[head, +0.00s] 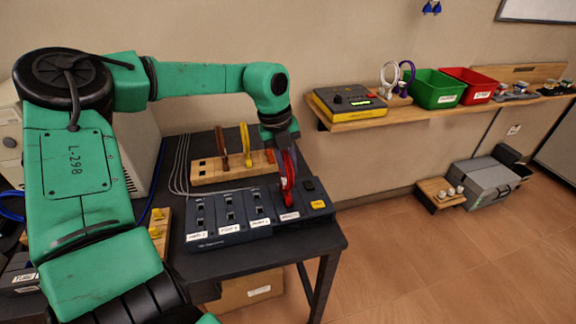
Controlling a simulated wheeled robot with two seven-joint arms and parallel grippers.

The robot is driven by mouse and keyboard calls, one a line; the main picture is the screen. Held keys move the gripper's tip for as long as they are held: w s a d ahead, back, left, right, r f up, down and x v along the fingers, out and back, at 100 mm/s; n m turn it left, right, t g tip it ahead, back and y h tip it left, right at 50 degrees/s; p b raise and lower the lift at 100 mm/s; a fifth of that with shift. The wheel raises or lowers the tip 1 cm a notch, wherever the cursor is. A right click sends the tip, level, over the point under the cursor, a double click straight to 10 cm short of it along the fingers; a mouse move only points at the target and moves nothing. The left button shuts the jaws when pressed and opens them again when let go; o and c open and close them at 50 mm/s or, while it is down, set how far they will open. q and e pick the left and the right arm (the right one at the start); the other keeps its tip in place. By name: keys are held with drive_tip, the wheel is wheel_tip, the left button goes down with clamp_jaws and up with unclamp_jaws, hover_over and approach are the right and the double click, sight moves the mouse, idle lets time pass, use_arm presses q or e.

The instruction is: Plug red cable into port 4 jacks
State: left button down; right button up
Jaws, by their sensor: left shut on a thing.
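The red cable (287,180) hangs upright below my left gripper (284,141), which is shut on its upper part. The dark blue port box (236,236) lies on the black table, with a row of labelled ports along its top. The cable's lower end is at the fourth, rightmost labelled port (289,216). I cannot tell whether its plugs are seated in the jacks or just above them. The cable and gripper hide part of that port. My right gripper is out of view.
A wooden rack (208,174) holding a brown cable (221,147) and a yellow cable (246,144) stands behind the port box. Thin grey wires run at its left. A wall shelf (380,112) at the right carries a yellow-black device, a green bin (436,91) and a red bin (470,86).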

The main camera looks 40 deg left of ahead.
sight(284, 154)
use_arm(q)
drive_tip(key=shift+f, duration=0.25)
idle(0.3)
drive_tip(key=shift+c, duration=0.5)
unclamp_jaws()
drive_tip(key=shift+s+a+r+p, duration=0.2)
drive_tip(key=shift+r+p, duration=0.65)
drive_tip(key=shift+r, duration=0.4)
drive_tip(key=shift+s+a+r+p, duration=0.15)
drive_tip(key=shift+r+p, duration=0.65)
drive_tip(key=shift+r, duration=0.5)
drive_tip(key=shift+s+a+r+p, duration=0.1)
drive_tip(key=shift+s+r+p, duration=0.1)
drive_tip(key=shift+r+p, duration=0.85)
drive_tip(key=shift+r, duration=0.15)
